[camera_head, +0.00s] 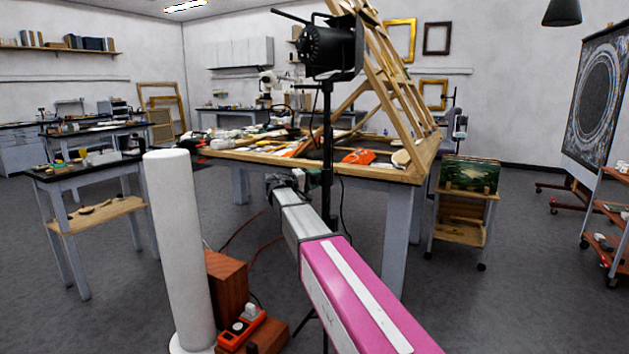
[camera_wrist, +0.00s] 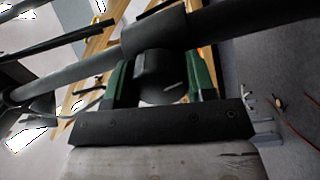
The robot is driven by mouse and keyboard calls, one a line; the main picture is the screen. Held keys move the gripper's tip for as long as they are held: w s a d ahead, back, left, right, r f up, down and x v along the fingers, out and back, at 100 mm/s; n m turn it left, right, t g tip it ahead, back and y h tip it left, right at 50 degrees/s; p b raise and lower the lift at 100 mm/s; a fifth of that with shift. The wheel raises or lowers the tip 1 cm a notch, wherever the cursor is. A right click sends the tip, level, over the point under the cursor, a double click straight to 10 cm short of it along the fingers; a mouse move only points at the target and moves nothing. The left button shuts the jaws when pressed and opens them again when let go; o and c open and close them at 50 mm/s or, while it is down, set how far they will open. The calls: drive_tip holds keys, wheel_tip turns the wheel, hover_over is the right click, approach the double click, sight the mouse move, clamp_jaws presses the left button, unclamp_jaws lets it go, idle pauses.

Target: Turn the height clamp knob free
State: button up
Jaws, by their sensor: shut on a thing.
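A black studio lamp (camera_head: 332,46) stands on a dark upright pole (camera_head: 327,125) in the head view. In the wrist view the pole (camera_wrist: 80,78) crosses the picture at a slant, with a thicker collar (camera_wrist: 155,32) around it. A dark rounded clamp knob (camera_wrist: 155,72) sticks out from the collar. My gripper (camera_wrist: 160,82) has its green fingers on both sides of the knob and is shut on it. In the head view my gripper (camera_head: 289,182) is beside the pole, below table height, and the knob cannot be made out there.
A cluttered worktable (camera_head: 385,172) with a wooden easel frame (camera_head: 385,75) stands close behind the pole. A white cylinder (camera_head: 179,245), a wooden box (camera_head: 226,280) and an orange power strip (camera_head: 241,328) are at front left. Dark and red cables lie on the floor.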

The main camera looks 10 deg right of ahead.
drive_tip(key=o, duration=0.9)
drive_tip(key=v, duration=1.1)
drive_tip(key=shift+w, duration=0.1)
drive_tip(key=s+d+f+g+y, duration=0.25)
drive_tip(key=s+d+f, duration=0.3)
drive_tip(key=f, duration=0.55)
drive_tip(key=s+d+f+g+y, duration=0.2)
drive_tip(key=s+d+f+y, duration=0.4)
drive_tip(key=f, duration=0.5)
drive_tip(key=s+f+g+y, duration=0.1)
drive_tip(key=s+f+y, duration=0.1)
drive_tip(key=s+f, duration=0.3)
drive_tip(key=s+f+m+g+y, duration=0.1)
drive_tip(key=s+f+y, duration=0.2)
drive_tip(key=s, duration=0.6)
drive_tip(key=s+f+m+g+y, duration=0.1)
drive_tip(key=s+f+y, duration=0.2)
drive_tip(key=s+f, duration=0.4)
drive_tip(key=shift+s+a+f, duration=0.2)
drive_tip(key=shift+a+f, duration=0.2)
drive_tip(key=shift+f, duration=0.1)
